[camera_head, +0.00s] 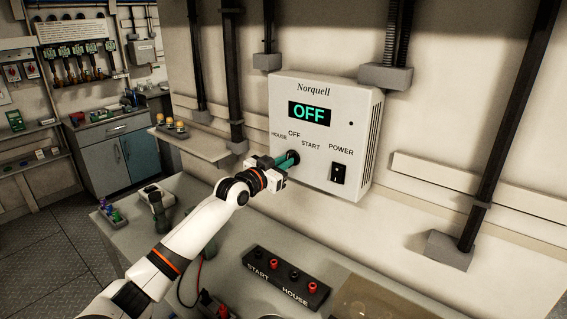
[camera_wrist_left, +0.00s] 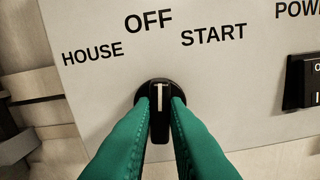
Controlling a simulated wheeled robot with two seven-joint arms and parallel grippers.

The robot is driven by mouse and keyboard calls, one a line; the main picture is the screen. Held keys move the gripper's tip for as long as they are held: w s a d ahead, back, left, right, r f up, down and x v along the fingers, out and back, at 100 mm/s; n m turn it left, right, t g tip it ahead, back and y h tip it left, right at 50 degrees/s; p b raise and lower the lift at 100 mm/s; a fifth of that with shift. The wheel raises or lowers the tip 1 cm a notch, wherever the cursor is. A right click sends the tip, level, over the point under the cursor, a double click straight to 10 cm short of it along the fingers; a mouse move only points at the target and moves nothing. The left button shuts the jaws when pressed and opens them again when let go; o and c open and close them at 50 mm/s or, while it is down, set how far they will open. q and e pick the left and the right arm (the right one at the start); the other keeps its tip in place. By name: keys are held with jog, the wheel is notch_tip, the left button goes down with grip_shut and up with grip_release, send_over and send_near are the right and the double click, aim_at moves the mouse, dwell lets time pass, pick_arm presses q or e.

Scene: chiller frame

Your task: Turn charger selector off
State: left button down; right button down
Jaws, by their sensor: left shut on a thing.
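The charger (camera_head: 325,135) is a pale wall box labelled Norquell, and its display (camera_head: 309,113) reads OFF in green. Its black selector knob (camera_wrist_left: 159,108) has a white line that points up toward the OFF label (camera_wrist_left: 148,20), between HOUSE and START. My left gripper (camera_head: 288,160) has green fingers, which flank the knob on both sides in the left wrist view (camera_wrist_left: 160,125). It is shut on the selector knob. In the head view the fingers hide most of the knob. My right gripper is not in view.
A black power switch (camera_head: 339,174) sits right of the knob on the box. Below, a terminal block (camera_head: 286,277) marked START and HOUSE lies on the grey bench (camera_head: 222,262). A shelf (camera_head: 195,146) with small items is left of the box.

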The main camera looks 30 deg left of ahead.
pick_arm(q)
jog(key=shift+n, duration=0.7)
jog(key=c, duration=1.4)
grip_release()
jog(key=shift+c, duration=0.2)
jog(key=s+a+b, duration=0.1)
jog(key=s+b, duration=0.2)
jog(key=s, duration=0.9)
